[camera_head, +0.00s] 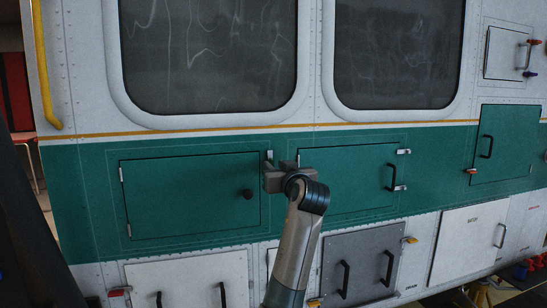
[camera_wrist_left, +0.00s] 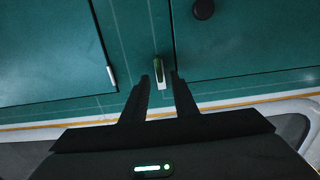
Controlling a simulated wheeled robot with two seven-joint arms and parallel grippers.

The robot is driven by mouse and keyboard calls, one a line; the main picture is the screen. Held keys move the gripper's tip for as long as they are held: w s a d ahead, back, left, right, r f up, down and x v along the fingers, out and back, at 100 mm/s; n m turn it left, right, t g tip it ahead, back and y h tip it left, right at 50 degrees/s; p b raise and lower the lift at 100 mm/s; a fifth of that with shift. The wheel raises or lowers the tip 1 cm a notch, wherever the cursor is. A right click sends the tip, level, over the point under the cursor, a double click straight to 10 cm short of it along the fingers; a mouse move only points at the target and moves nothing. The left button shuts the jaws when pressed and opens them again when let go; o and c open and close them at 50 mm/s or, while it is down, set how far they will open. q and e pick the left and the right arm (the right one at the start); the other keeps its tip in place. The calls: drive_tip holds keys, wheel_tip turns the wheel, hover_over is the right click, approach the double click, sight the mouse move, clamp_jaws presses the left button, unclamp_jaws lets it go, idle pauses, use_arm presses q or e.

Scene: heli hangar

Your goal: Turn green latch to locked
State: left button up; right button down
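A small pale latch (camera_head: 269,155) sits on the green panel at the upper right corner of a green door (camera_head: 180,200) with a round black knob. In the left wrist view the latch (camera_wrist_left: 161,101) looks pale with a slight green tint and stands lengthwise between my two black fingers. My left gripper (camera_head: 270,168) is at this corner in the head view and partly covers the area below the latch. In the wrist view the left gripper (camera_wrist_left: 160,77) is open, with one finger on each side of the latch. Contact cannot be told. My right gripper is out of view.
A second green door (camera_head: 350,180) with a black handle and two pale latches lies right of my gripper. The black knob (camera_head: 247,194) sticks out below left. Grey and white hatches lie below. A yellow rail (camera_head: 45,70) runs at the left edge.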

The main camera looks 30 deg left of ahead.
sight(271, 162)
use_arm(q)
drive_tip(key=shift+p+x, duration=0.45)
drive_tip(key=shift+x, duration=0.9)
clamp_jaws()
